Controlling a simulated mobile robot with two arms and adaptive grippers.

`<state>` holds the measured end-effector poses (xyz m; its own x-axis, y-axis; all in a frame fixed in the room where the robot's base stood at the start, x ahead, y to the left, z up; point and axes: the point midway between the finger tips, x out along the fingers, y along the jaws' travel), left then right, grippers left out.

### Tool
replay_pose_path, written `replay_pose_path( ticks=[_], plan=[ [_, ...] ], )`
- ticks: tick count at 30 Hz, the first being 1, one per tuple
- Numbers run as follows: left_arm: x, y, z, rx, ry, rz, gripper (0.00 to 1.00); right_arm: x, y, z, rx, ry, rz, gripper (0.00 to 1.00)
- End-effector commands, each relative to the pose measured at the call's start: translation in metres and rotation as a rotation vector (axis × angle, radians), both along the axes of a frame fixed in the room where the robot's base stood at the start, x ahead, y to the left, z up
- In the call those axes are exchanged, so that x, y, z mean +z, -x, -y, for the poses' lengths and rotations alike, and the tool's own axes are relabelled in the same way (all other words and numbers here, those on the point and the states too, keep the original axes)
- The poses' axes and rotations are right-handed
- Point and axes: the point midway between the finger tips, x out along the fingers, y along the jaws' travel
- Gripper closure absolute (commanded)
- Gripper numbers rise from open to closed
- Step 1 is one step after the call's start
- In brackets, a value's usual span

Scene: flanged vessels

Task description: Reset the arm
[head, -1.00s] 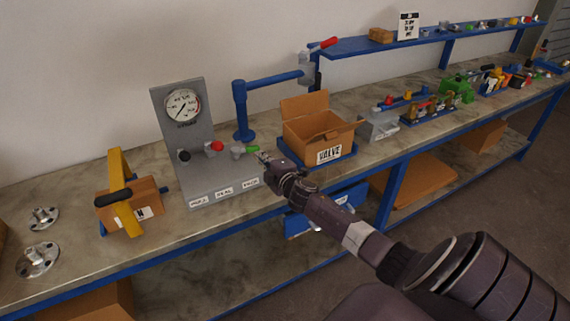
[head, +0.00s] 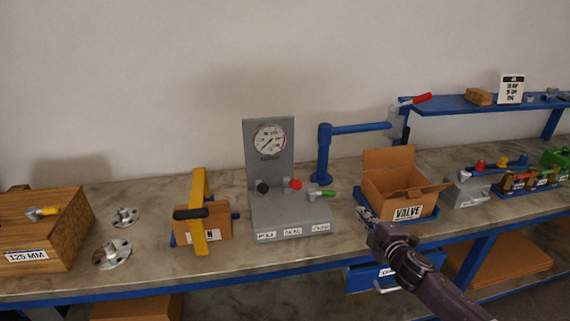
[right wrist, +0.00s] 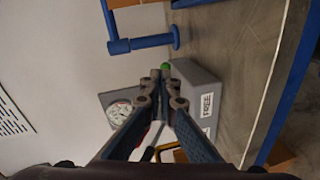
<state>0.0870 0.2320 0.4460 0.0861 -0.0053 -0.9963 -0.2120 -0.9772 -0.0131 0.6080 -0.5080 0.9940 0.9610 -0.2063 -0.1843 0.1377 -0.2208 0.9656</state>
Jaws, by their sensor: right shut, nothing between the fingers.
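My right gripper (head: 364,214) is in front of the bench, just left of the open valve box. It is shut and empty. In the right wrist view its fingers (right wrist: 163,72) meet in front of the grey gauge stand (right wrist: 207,92). In the head view the gauge stand (head: 290,212) stands on the bench with a round dial, a black knob, a red knob and a green-tipped lever (head: 322,193). The gripper is apart from the lever, to its right. My left gripper is not in view.
An open cardboard box marked VALVE (head: 408,213) sits in a blue tray close to my right gripper. A blue post with an arm (head: 324,150) stands behind. A yellow clamp (head: 198,215), metal flanges (head: 112,254) and a wooden box (head: 40,235) are to the left.

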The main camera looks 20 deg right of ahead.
Motion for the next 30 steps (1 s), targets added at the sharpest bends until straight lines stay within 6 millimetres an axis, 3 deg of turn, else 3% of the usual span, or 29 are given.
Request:
replay_pose_path(
  ticks=[5,8,10,15,18,24,30],
  plan=[
    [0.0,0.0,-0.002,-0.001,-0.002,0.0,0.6,-0.005,0.003,-0.005,-0.008,-0.02,-0.007,1.0],
    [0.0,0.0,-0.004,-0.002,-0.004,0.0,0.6,-0.024,0.016,-0.023,-0.051,-0.1,-0.039,1.0],
    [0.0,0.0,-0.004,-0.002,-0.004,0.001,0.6,-0.045,0.034,-0.046,-0.104,-0.196,-0.083,1.0],
    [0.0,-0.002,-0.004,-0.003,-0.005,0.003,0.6,-0.102,0.109,-0.121,-0.286,-0.499,-0.263,1.0],
    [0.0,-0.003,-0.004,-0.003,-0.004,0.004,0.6,-0.123,0.158,-0.166,-0.385,-0.656,-0.386,1.0],
    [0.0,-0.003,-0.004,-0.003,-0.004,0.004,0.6,-0.136,0.231,-0.228,-0.514,-0.848,-0.574,1.0],
    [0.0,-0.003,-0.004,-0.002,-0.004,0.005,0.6,-0.132,0.284,-0.271,-0.592,-0.966,-0.713,1.0]
  ],
)
